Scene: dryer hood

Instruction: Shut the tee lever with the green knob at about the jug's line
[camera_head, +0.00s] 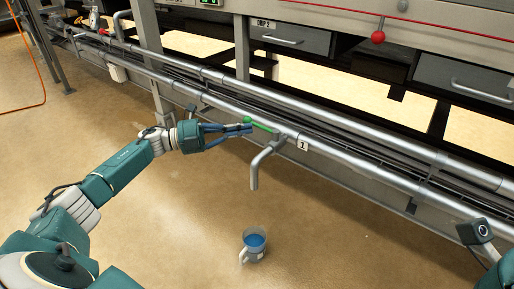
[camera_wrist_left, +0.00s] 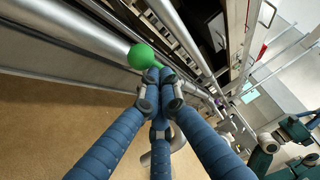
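The tee lever (camera_head: 261,127) is a short green bar with a round green knob (camera_head: 247,120) at its left end. It sits on a tee on the grey pipe, above a bent spout (camera_head: 258,165) that points down. My left gripper (camera_head: 250,129) has its blue fingers drawn together right beside the knob. In the left wrist view the green knob (camera_wrist_left: 142,56) shows just past and left of the fingertips (camera_wrist_left: 159,76), touching or nearly so; nothing shows between them. The jug (camera_head: 246,256), with blue liquid inside, stands on the floor below the spout. My right gripper is not visible.
A tag marked 1 (camera_head: 302,145) hangs right of the tee. Long pipes (camera_head: 350,158) run across the machine frame, with drawers (camera_head: 290,38) above. A red knob (camera_head: 378,37) hangs at the top right. The tan floor around the jug is clear.

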